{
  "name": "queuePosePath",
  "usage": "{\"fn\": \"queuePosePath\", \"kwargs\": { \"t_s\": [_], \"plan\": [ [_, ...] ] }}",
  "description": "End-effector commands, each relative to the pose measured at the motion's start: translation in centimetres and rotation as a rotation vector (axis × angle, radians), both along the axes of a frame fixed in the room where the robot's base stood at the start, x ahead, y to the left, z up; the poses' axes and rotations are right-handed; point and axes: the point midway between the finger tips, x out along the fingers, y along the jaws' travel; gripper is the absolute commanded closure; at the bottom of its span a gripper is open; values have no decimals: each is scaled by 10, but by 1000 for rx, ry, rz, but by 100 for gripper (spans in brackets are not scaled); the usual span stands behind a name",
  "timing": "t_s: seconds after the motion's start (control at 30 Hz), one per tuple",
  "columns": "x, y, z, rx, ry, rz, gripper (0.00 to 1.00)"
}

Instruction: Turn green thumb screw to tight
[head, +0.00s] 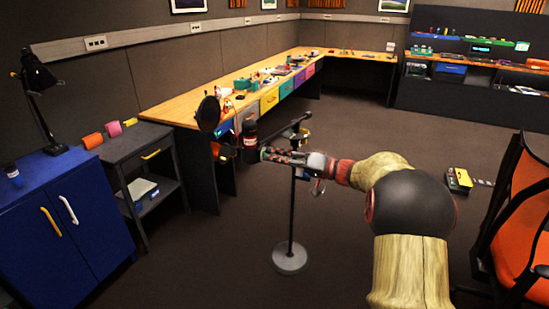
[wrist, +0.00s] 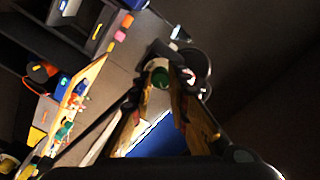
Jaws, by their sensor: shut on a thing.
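The green thumb screw (wrist: 160,78) shows in the wrist view as a small round green knob, right between the tips of my gripper (wrist: 162,84). The two yellowish fingers are closed on its sides. In the head view my gripper (head: 268,155) reaches left to the upper part of a black stand (head: 291,215) with a round grey base. The screw is hidden there by the fingers and the stand's parts. The mark of how far the screw is turned cannot be read.
A dark round disc (head: 208,114) and black cylinder (head: 250,133) are near my gripper. A blue cabinet (head: 65,225) and grey side table (head: 148,160) stand at left, a long wooden workbench (head: 185,107) behind, an orange chair (head: 525,215) at right. Open floor surrounds the stand.

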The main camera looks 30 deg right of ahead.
Motion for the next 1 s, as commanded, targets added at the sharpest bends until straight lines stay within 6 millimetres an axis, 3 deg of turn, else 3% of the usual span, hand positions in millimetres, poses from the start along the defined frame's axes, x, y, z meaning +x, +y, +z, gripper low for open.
{"fn": "queuePosePath", "kwargs": {
  "t_s": [0.33,0.87,0.9,1.0],
  "plan": [
    [0,0,-2,-101,-76,1,100],
    [0,0,-3,-115,-86,2,100],
    [0,0,-3,-115,-86,2,81],
    [0,0,-3,-115,-87,1,75]
  ]
}}
